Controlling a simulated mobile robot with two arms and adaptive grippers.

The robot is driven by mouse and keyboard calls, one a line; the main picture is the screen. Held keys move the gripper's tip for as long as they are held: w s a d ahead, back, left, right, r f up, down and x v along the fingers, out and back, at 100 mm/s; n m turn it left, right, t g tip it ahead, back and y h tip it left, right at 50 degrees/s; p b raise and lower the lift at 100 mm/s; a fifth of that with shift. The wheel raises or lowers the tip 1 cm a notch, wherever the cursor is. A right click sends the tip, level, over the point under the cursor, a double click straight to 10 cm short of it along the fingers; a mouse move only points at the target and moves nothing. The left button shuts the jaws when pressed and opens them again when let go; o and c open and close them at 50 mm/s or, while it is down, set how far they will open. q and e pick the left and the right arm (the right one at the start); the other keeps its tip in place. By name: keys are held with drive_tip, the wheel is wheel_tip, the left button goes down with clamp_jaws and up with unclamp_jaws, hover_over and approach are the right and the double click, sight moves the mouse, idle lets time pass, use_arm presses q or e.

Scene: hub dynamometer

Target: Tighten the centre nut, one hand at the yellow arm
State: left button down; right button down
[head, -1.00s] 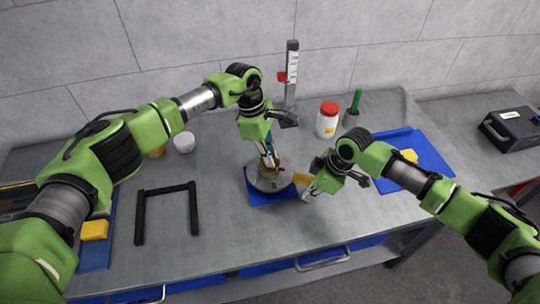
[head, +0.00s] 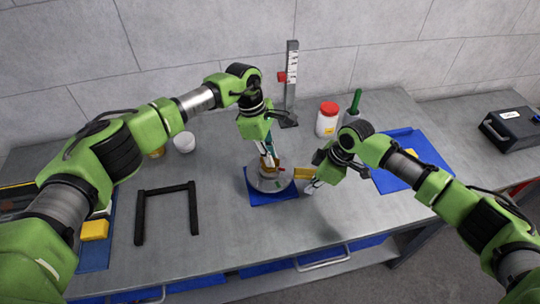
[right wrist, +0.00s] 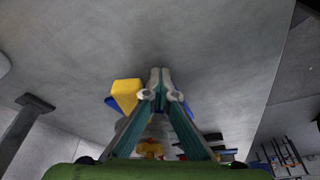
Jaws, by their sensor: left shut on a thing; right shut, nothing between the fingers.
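A round grey hub unit (head: 262,185) sits on a blue base plate (head: 270,198) at the bench's front middle. My left gripper (head: 268,160) points down over its middle and is shut on the brass-coloured centre nut (head: 275,161), which the fingers partly hide. The yellow arm (head: 304,173) sticks out from the hub to the right, about level in the picture. My right gripper (head: 311,189) is shut and empty, just in front of the yellow arm's outer end. In the right wrist view its fingertips (right wrist: 161,82) meet, with the yellow arm (right wrist: 126,94) beside them on the left.
A red-lidded jar (head: 327,120), a green-handled tool (head: 354,104) and an upright scale (head: 291,75) stand behind. A blue tray (head: 425,160) lies at right, a black U-shaped frame (head: 166,190) at left. Bare bench lies between frame and hub.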

sight(309, 170)
drive_tip(key=shift+w+d, duration=0.1)
drive_tip(key=shift+w, duration=1.3)
drive_tip(key=shift+w+a, duration=0.15)
drive_tip(key=shift+w, duration=0.6)
drive_tip(key=shift+w+a, duration=0.1)
drive_tip(key=shift+w, duration=0.6)
drive_tip(key=shift+w, duration=0.1)
drive_tip(key=shift+w+a, duration=0.3)
drive_tip(key=shift+w, duration=0.35)
drive_tip(key=shift+w+a, duration=0.25)
drive_tip(key=shift+w, duration=0.4)
drive_tip(key=shift+w+a, duration=0.1)
